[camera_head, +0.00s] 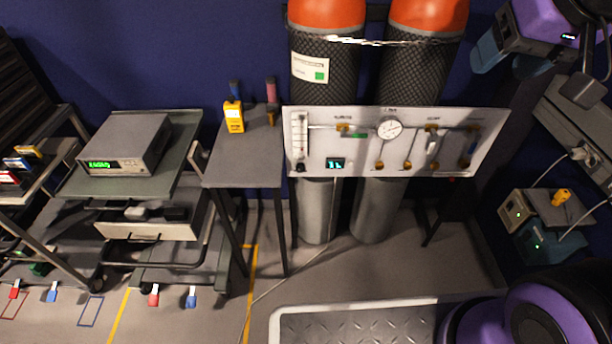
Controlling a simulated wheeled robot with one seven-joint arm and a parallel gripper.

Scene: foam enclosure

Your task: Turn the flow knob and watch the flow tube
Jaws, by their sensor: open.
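The flow tube (299,130) is a clear upright tube at the left end of a pale panel (350,165). The flow knob (300,168) appears as a small dark knob at the tube's foot. The tube's scale and any float are too small to read. My gripper (503,80), with teal fingers, is at the upper right, apart from the panel and far from the knob. It is open, with nothing seen between its fingers.
The panel also carries a round gauge (389,128), a small lit display (335,164) and several valves. Two orange-topped cylinders (326,50) stand behind it. A grey side table (245,160) with a yellow device (233,116) stands left. A metal-plated platform (370,325) lies in front.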

